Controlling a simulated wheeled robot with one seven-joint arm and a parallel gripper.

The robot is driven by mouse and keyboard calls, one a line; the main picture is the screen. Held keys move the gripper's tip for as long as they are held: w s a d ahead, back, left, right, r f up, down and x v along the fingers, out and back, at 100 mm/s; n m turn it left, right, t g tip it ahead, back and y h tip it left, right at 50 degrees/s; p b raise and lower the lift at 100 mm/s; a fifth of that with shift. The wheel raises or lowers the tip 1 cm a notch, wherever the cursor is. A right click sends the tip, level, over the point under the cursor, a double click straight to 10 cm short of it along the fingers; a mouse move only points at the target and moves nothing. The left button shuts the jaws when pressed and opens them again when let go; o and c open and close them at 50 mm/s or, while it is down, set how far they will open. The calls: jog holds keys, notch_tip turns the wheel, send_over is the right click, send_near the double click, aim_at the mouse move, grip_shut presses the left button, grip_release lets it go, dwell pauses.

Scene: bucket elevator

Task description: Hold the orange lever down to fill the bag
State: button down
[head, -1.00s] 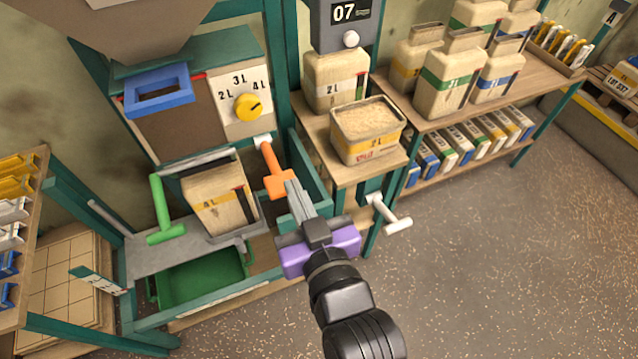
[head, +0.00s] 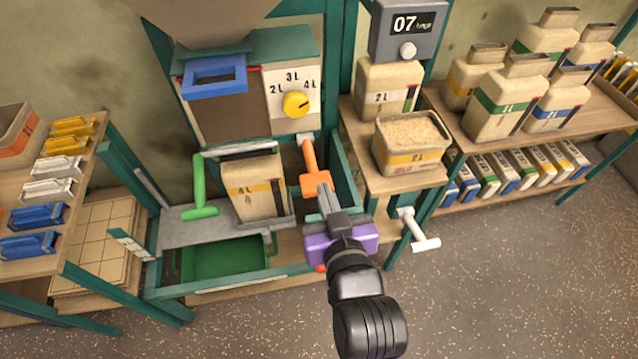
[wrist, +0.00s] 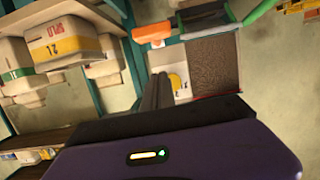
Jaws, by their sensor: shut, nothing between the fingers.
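The orange lever (head: 312,170) hangs from the front of the filling machine, below the yellow dial (head: 296,104); its wide end points down toward me. In the wrist view the lever (wrist: 152,32) shows beyond the fingers. My gripper (head: 325,188) is shut and empty, its fingertips at the lever's lower end in the head view; I cannot tell whether they touch. The bag (head: 252,188), beige and marked 4 L, stands upright on a grey tray under the machine's outlet. How full it is cannot be seen.
A green lever (head: 200,190) stands left of the bag, above a green bin (head: 212,258). A white handle (head: 418,232) sticks out to the right of my gripper. A filled 2 L container (head: 412,146) sits on the side shelf. Open floor lies at the front right.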

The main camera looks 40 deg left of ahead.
aim_at(318, 175)
jog(key=w+a+f, duration=0.3)
jog(key=a+f, duration=0.1)
jog(key=f, duration=0.1)
jog(key=shift+w+a+f+p, duration=0.25)
jog(key=shift+w+p, duration=0.15)
jog(key=shift+p, duration=0.05)
